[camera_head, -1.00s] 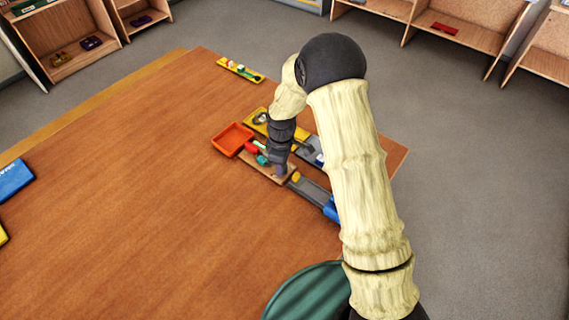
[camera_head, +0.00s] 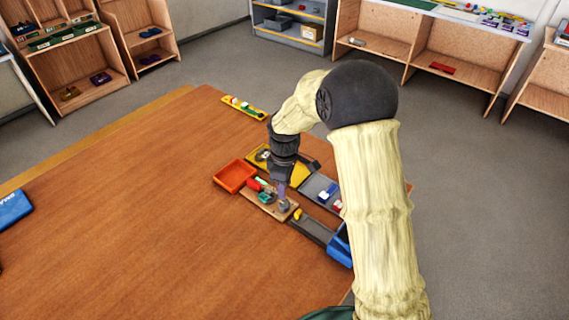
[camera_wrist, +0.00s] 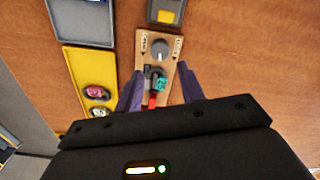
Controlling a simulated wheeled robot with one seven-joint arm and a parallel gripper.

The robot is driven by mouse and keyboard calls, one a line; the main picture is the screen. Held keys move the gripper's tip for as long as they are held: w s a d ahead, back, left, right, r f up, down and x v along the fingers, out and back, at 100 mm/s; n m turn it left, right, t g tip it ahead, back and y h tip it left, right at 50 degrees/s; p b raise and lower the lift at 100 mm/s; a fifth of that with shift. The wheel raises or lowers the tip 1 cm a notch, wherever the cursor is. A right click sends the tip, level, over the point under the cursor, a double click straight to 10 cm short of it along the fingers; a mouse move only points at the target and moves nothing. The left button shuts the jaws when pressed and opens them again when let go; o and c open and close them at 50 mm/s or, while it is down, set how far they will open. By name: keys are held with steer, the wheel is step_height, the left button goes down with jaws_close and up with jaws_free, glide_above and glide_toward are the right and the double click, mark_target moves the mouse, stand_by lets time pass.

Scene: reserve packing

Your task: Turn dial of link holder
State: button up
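The link holder is a small wooden board (camera_head: 256,199) on the table, also in the wrist view (camera_wrist: 160,33). Its round grey dial (camera_wrist: 160,48) stands near the board's far end in the wrist view, with a pale pointer line and small markings either side. A teal piece (camera_wrist: 159,83), a red piece (camera_wrist: 153,101) and a dark part lie on the board nearer to me. My gripper (camera_wrist: 160,88) is open, its purple fingers apart on either side of the board's picture. Nothing is held. In the head view my gripper (camera_head: 282,188) hangs over the board; its fingertips are small there.
An orange tray (camera_head: 222,186) is left of the board. A yellow tray (camera_head: 292,177) with round parts, a grey tray (camera_head: 316,184) and a blue-ended tray (camera_head: 340,250) lie close around. The table's left and front are mostly clear.

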step_height(320, 180, up, 10)
steer(key=b, duration=0.1)
steer(key=shift+f, duration=0.25)
steer(key=s+d+f+m+t, duration=0.2)
steer(key=s+d+f+m, duration=0.1)
steer(key=s+d+m, duration=1.1)
steer(key=s+d, duration=0.2)
steer(key=s, duration=0.2)
steer(key=shift+s+m+t, duration=0.3)
steer(key=shift+s+m, duration=0.1)
steer(key=shift+d, duration=0.1)
